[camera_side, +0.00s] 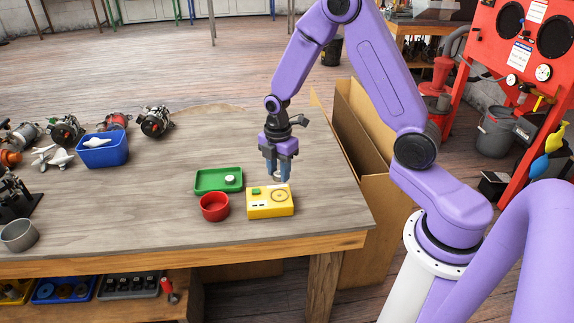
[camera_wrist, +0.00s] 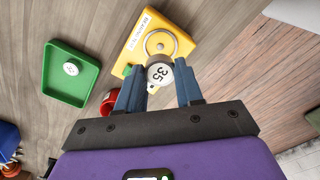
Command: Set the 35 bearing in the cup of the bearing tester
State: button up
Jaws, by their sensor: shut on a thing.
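The yellow bearing tester (camera_side: 270,203) stands on the wooden table near its right end. Its round cup (camera_wrist: 160,43) shows in the wrist view and looks empty. My gripper (camera_side: 277,178) is above the tester, pointing down. In the wrist view my gripper (camera_wrist: 160,92) has its blue fingers on both sides of the 35 bearing (camera_wrist: 159,74), a small round part with a white face marked 35. The bearing is apart from the cup in the wrist view and overlaps the tester's near edge. In the side view the fingers mostly hide it.
A green tray (camera_side: 207,189) with another small round part (camera_side: 230,179) lies left of the tester. A red bowl (camera_side: 215,207) stands close to the tester's left side. A blue bin (camera_side: 103,152) and several alternators are farther left. The table's right edge is near.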

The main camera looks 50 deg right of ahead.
send_over(280, 195)
jog(key=shift+f, duration=2.15)
jog(key=shift+f, duration=1.05)
dwell(0.7)
jog(key=o, duration=1.1)
jog(key=shift+o, duration=0.2)
jog(key=shift+r, duration=0.15)
jog(key=shift+r, duration=3.9)
jog(key=shift+a, duration=0.1)
